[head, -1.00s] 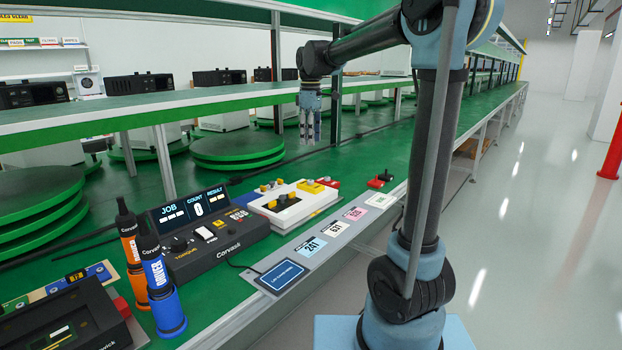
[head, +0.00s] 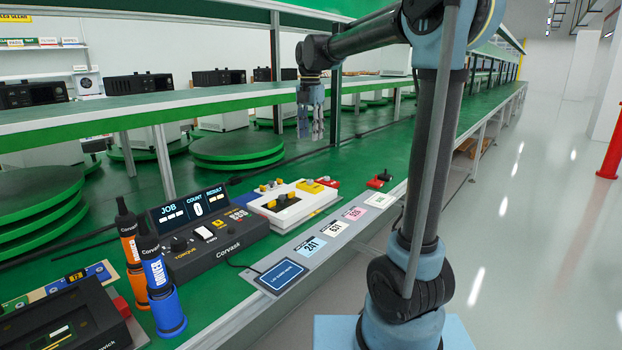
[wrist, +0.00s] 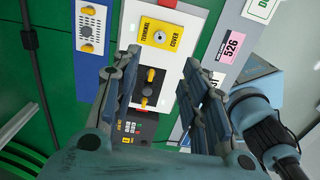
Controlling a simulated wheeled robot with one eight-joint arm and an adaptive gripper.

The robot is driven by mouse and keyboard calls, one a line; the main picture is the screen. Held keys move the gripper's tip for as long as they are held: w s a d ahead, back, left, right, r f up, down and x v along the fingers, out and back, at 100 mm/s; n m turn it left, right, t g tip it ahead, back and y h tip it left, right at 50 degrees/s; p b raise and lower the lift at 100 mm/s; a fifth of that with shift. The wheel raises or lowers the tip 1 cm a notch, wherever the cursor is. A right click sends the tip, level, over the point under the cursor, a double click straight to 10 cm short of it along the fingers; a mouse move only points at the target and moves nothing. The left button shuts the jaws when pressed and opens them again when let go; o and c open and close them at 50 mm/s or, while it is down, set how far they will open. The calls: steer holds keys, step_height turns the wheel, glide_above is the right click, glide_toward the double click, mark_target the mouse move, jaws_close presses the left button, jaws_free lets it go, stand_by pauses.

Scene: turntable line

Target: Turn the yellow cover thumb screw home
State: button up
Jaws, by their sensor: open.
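The yellow terminal cover (wrist: 160,36) lies on the white unit in the wrist view, with a small round metallic thumb screw (wrist: 159,38) near its middle. In the head view the yellow cover (head: 311,187) is small, at the back end of the white unit (head: 293,208), and the screw cannot be made out. My gripper (head: 310,135) hangs fingers down above the green bench, higher than and behind the unit. In the wrist view my gripper (wrist: 161,62) has its two fingers wide apart with nothing between them, the cover showing beyond the tips.
A black control box (head: 213,230) and blue and orange drivers (head: 161,285) stand left of the unit. A small red-and-black part (head: 380,180) lies to its right. A grey label strip (head: 325,234) runs along the front edge. A shelf (head: 180,103) spans behind.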

mark_target(310, 180)
step_height(310, 180, down, 17)
steer(key=shift+r, duration=0.2)
stand_by(0.4)
